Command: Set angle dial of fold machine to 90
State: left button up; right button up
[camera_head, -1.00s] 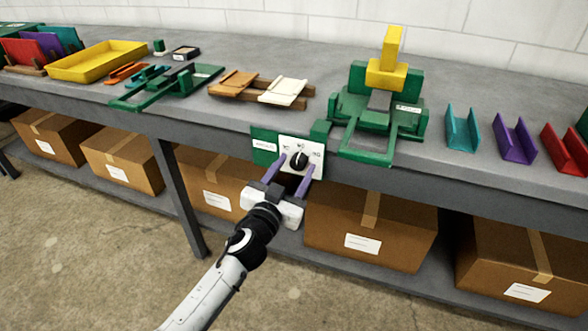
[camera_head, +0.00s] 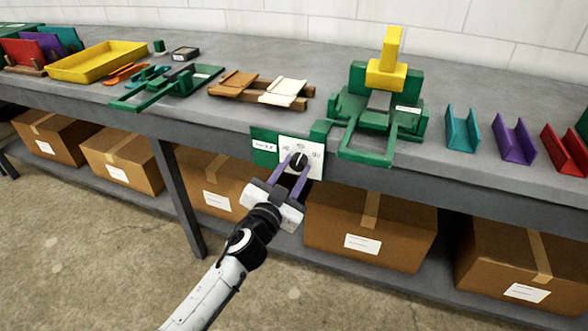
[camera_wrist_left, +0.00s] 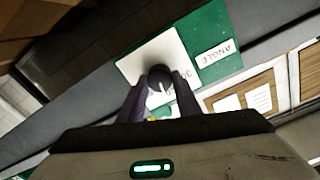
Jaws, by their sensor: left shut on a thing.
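The angle dial is a black round knob (camera_head: 299,161) with a white pointer line, on a white plate (camera_head: 314,147) with small markings. The plate sits on a green panel (camera_head: 264,146) at the bench's front edge, below the green fold machine (camera_head: 367,150) with its yellow upright part. My left gripper (camera_head: 298,168) is shut on the knob, with a purple finger on either side. The left wrist view shows the knob (camera_wrist_left: 160,77) between the fingers, and an ANGLE label (camera_wrist_left: 215,55) on the green panel. The pointer's exact mark is too small to read. My right gripper is not in view.
The grey bench (camera_head: 225,115) carries a yellow tray (camera_head: 98,60), another green tool (camera_head: 165,90), wooden pieces (camera_head: 232,83) and teal, purple and red channels (camera_head: 514,140). Cardboard boxes (camera_head: 370,230) stand on the shelf below. Open floor lies in front.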

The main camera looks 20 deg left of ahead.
pick_arm(q)
jog(key=m, duration=0.9)
jog(key=shift+f+m, duration=0.1)
jog(key=shift+m, duration=0.2)
dwell(0.5)
jog(key=o, duration=1.1)
jog(key=shift+c, duration=0.2)
jog(key=s, duration=1)
jog(key=shift+s+a, duration=0.2)
